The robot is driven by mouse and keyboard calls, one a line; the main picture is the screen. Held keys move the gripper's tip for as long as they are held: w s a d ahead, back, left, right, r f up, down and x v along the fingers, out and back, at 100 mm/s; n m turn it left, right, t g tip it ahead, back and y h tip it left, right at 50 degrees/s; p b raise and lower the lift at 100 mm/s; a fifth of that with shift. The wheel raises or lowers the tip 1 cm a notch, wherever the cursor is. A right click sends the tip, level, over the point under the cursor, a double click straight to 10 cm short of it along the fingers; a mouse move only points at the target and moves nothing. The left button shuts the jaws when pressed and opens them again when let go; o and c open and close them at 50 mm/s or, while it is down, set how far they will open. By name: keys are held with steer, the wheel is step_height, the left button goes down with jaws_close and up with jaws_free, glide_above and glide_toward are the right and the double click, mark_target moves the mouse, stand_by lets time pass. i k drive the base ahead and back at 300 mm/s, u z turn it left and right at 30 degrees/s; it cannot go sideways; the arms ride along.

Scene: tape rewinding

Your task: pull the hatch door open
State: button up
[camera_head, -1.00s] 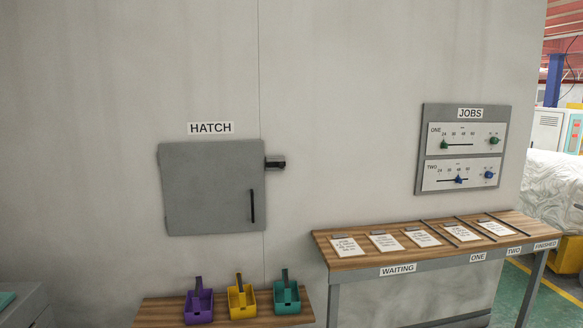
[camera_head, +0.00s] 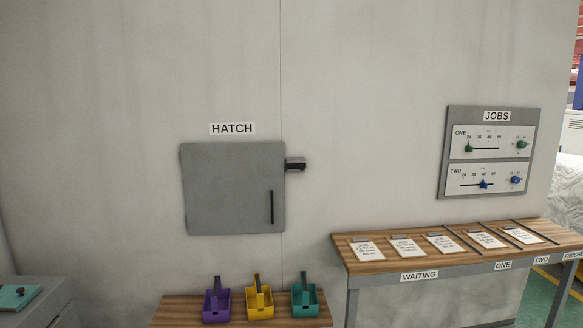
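The hatch door (camera_head: 228,190) is a flat grey square panel on the wall, under a white sign reading HATCH. It lies flat against the wall and looks shut. A dark vertical bar handle (camera_head: 272,207) is on its lower right part. A small dark grey block (camera_head: 296,164) sticks out from the wall just right of the door's upper right edge. My gripper is not in the head view.
At right, a wooden bench (camera_head: 350,258) carries several cards under a JOBS panel (camera_head: 443,178). A grey cabinet (camera_head: 48,300) stands at lower left.

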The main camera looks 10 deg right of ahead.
mark_target(231, 188)
steer(key=i, duration=0.85)
steer(key=z, duration=0.05)
